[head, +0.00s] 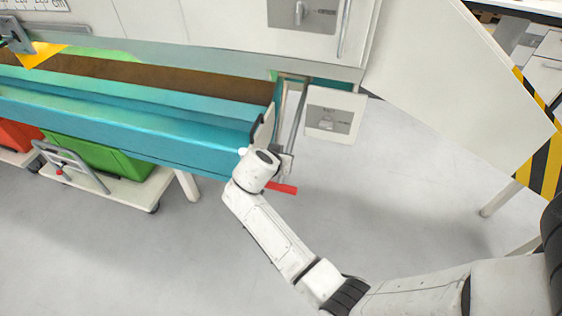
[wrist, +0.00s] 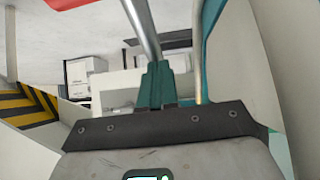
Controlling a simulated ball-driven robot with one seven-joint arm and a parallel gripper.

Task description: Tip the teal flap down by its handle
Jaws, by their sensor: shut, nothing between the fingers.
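The teal flap (head: 130,130) is a long panel along the front of the bench, running from the left edge to my wrist in the head view. A red grip (head: 283,188) sticks out just right of my wrist, beside a grey metal bar (head: 297,125). In the wrist view, the red grip (wrist: 65,4) shows at the top left edge. My gripper (wrist: 157,68) has its teal fingers shut and empty. Their tips meet or lie just in front of a metal rod (wrist: 142,25); I cannot tell whether they touch it.
A white panel with a grey plate (head: 331,118) hangs right of the bar. A green crate (head: 105,158) sits on a low trolley (head: 125,190) below the flap. A large white board (head: 460,75) with striped edging stands right. Grey floor is open in front.

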